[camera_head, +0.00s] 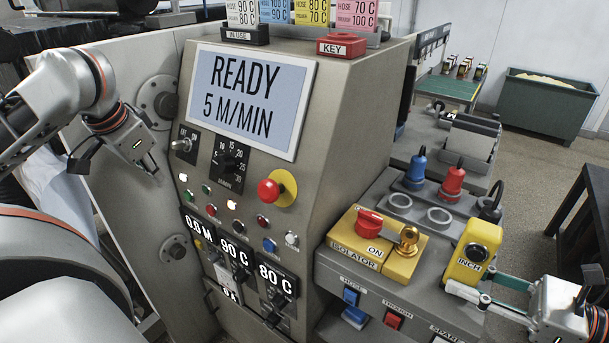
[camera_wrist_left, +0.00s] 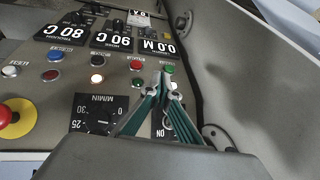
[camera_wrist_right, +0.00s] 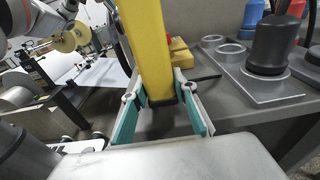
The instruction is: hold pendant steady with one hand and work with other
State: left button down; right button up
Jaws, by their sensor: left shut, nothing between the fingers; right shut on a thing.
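The yellow pendant (camera_head: 472,250), marked INCH, is at the right end of the desk in the head view. My right gripper (camera_head: 468,291) is shut on its lower part. In the right wrist view the pendant (camera_wrist_right: 146,45) stands upright between the teal fingers. My left gripper (camera_head: 152,168) is shut and empty at the left of the machine panel, near the OFF/ON switch (camera_head: 183,145). In the left wrist view its closed fingertips (camera_wrist_left: 164,82) lie over the panel and partly hide the switch; contact cannot be told. The display (camera_head: 247,95) reads READY, 5 M/MIN.
A round speed dial (camera_head: 230,163), a red stop button (camera_head: 268,191) and several small buttons cover the panel. A yellow isolator box (camera_head: 385,262) with a red handle sits left of the pendant. Blue and red plugs (camera_head: 453,179) stand behind.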

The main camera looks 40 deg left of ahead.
pick_arm(q)
jog(key=w+d+f+n+t+h, duration=0.15)
jog(key=d+f+n+h, duration=0.3)
jog(key=d+f, duration=0.6)
jog(key=w+d+f+n+h, duration=0.3)
jog(key=d+f+h, duration=0.3)
jog(key=d, duration=0.7)
jog(key=w+d+r+n+t+h, duration=0.1)
jog(key=d+r+n+t+h, duration=0.2)
jog(key=d, duration=1)
jog(key=d+r+n+t+h, duration=0.1)
jog(key=d+n+t+h, duration=0.3)
jog(key=d, duration=0.9)
jog(key=s+d+r+n+t, duration=0.1)
jog(key=d+r+n+t, duration=0.2)
jog(key=r+n, duration=0.2)
jog(key=s+d+r+n+t+y, duration=0.1)
jog(key=d+r+n+t, duration=0.2)
jog(key=r+n, duration=0.3)
jog(key=shift+s+d+r, duration=0.3)
jog(key=shift+d+r, duration=0.05)
jog(key=shift+d, duration=0.2)
